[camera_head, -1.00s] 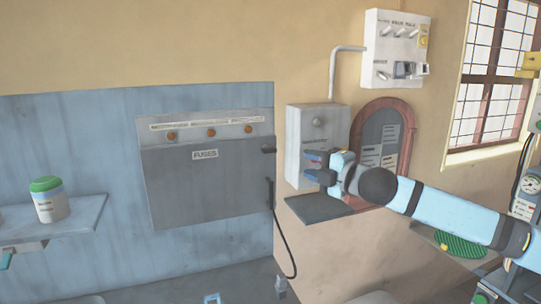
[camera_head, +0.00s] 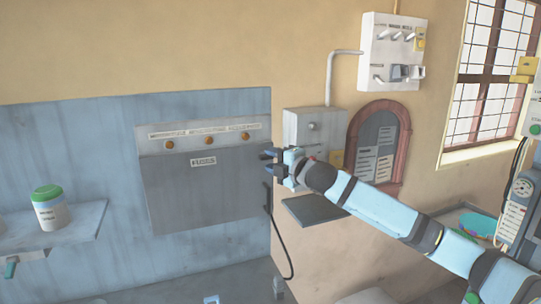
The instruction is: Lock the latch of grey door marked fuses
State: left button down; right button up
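The grey door (camera_head: 200,190) marked FUSES is a wide flat panel on the blue wall board and looks closed. Its label (camera_head: 203,161) is near the top. My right gripper (camera_head: 268,161) is at the door's right edge, with its two dark fingers pointing left, one above the other with a gap between them. It looks open. The dark latch at that edge is hidden or merges with the fingers, so I cannot tell how it is turned or whether the fingers touch it. My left gripper is not in view.
A grey box (camera_head: 303,130) and a dark shelf (camera_head: 316,209) are just right of my gripper. A black cable (camera_head: 285,245) hangs below the door's right edge. A green-lidded jar (camera_head: 50,208) stands on the left shelf (camera_head: 75,226). A white switch panel (camera_head: 393,50) is above right.

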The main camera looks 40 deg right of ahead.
jog(key=shift+w+a, duration=0.1)
jog(key=shift+w, duration=0.45)
grip_shut()
